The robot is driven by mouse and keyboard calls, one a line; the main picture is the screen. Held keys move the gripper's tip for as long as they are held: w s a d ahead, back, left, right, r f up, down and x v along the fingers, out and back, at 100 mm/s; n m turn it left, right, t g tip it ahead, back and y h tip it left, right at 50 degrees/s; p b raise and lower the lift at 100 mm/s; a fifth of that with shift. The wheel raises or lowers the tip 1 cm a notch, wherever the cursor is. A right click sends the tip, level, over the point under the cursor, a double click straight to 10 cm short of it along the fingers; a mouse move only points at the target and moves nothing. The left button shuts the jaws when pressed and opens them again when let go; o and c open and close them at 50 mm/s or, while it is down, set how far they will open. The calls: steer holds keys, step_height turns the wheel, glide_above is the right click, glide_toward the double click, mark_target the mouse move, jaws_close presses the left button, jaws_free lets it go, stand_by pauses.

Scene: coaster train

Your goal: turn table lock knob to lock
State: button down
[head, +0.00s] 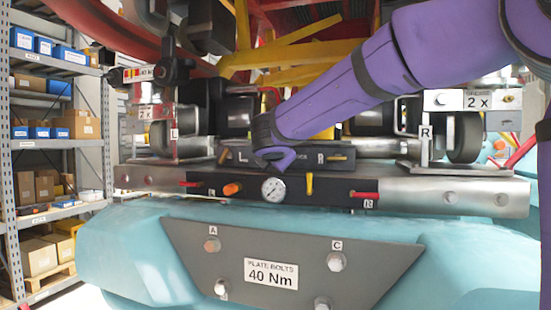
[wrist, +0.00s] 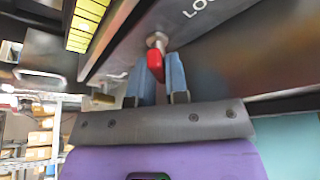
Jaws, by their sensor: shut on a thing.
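A red knob (wrist: 155,62) sits on a short metal stem on a dark grey panel (wrist: 125,45) in the wrist view. Part of a word starting "LOC" is printed on the panel. My gripper (wrist: 163,72) has its two blue fingers on either side of the knob and is shut on it. The fingers hide part of the knob, and I cannot tell its turn angle. In the head view my purple arm (head: 335,100) reaches down to the middle of the machine. Its end hides the knob and my fingers there.
Below my arm's end is a dark bar with a pressure gauge (head: 273,190), an orange button (head: 232,188), a yellow lever (head: 310,184) and a red lever (head: 365,195). A bolted plate (head: 375,270) is lower down. Shelves with boxes (head: 60,130) stand at left.

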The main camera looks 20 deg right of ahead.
steer(key=shift+m, duration=0.3)
steer(key=c, duration=1.4)
jaws_free()
steer(key=shift+c, duration=0.2)
steer(key=v, duration=1)
steer(key=shift+s, duration=0.45)
